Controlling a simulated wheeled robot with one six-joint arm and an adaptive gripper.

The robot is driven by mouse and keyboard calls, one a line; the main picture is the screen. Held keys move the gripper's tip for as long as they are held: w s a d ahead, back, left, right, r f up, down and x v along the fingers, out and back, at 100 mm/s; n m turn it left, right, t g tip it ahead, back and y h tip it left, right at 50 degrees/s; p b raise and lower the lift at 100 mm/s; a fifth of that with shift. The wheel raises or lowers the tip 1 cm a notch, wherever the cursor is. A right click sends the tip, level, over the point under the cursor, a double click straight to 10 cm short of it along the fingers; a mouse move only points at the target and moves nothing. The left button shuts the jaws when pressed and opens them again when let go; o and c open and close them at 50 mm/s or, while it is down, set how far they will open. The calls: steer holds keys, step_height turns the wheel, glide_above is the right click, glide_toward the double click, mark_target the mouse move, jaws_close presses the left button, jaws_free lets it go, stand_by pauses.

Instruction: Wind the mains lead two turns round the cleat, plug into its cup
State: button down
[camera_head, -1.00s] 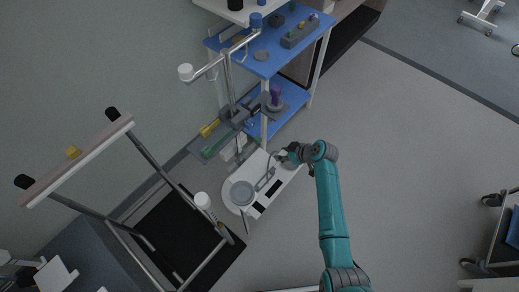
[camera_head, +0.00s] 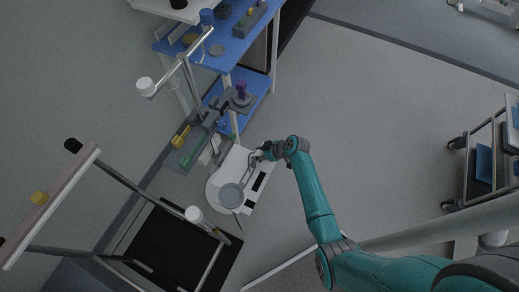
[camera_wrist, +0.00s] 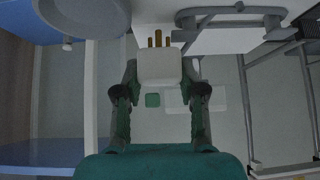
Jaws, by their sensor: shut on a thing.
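My gripper (camera_wrist: 158,92) is shut on a white plug (camera_wrist: 159,68), held between its two fingers. The plug's brass pins point up in the wrist view, away from my palm. In the head view my gripper (camera_head: 262,154) is at the upper right edge of a white panel (camera_head: 262,188). The panel carries a grey round piece (camera_head: 231,196) and a thin grey loop (camera_head: 250,173). A grey tube-like loop (camera_wrist: 230,10) lies right of the plug in the wrist view. I cannot tell cleat from lead there, nor identify the cup.
A blue-shelved trolley (camera_head: 225,50) stands beyond the panel, with a purple item (camera_head: 241,88) on its lower shelf. A metal-framed walker (camera_head: 130,190) stands at the left. Another trolley (camera_head: 484,160) is at the far right. Open floor lies between.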

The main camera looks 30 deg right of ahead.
steer(key=w+a, duration=0.2)
steer(key=w, duration=0.1)
steer(key=shift+a+r, duration=0.1)
steer(key=shift+r, duration=0.1)
steer(key=a, duration=0.3)
steer(key=shift+s, duration=0.25)
steer(key=s+a, duration=0.1)
steer(key=a, duration=0.1)
steer(key=s+a, duration=0.1)
steer(key=a, duration=0.1)
steer(key=s+a, duration=0.2)
steer(key=a, duration=0.1)
steer(key=s+a, duration=0.1)
steer(key=s, duration=0.1)
steer(key=s+a, duration=0.2)
steer(key=shift+s, duration=0.1)
steer(key=shift+s+a, duration=0.3)
steer(key=shift+s, duration=0.4)
step_height(320, 180, up, 7)
